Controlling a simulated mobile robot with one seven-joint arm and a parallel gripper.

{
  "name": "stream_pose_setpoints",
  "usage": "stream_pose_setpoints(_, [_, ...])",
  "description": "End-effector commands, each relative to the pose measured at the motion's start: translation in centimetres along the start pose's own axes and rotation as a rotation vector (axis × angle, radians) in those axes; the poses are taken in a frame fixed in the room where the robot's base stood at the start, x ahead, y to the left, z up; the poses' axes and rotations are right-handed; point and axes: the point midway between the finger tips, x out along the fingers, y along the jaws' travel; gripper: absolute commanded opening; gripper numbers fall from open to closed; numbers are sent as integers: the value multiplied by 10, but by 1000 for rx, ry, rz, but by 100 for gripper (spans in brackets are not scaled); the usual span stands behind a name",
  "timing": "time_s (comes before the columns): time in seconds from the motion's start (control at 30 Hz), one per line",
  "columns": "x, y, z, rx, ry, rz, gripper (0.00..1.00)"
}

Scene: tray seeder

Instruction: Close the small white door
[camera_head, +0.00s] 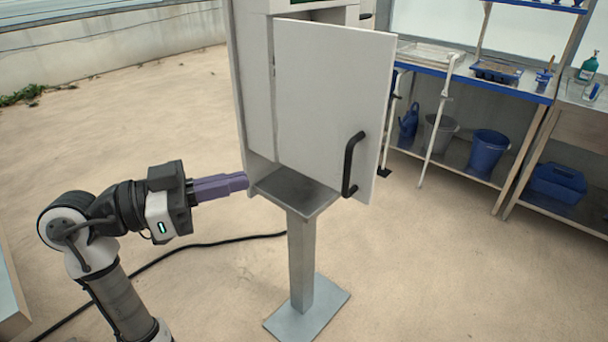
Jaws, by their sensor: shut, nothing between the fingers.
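The small white door (331,90) is on the front of a white cabinet (239,77) on a grey post. The door stands open, swung out toward me and to the right, with a gap on its left side. A black bar handle (349,164) is near its lower right edge. My gripper (246,182) is shut and empty, its purple fingers pointing right. It is at the left of the cabinet's lower edge, left of the door and apart from the handle. I cannot tell whether the fingertips touch the cabinet.
A dark ledge (297,190) lies under the door, on a post with a square foot (307,310). A black cable (210,244) runs across the sandy floor. A blue-edged bench (470,78) with several buckets below stands at right.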

Motion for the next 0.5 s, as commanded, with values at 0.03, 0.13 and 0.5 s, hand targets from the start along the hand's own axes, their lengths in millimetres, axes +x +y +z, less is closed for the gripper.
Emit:
stream_pose_setpoints(0.03, [-1,5,1,2,-17,35,0])
stream_pose_setpoints(0.13, [2,11,4,5,-34,72,0])
stream_pose_setpoints(0.5, [64,16,4,4,-33,76,0])
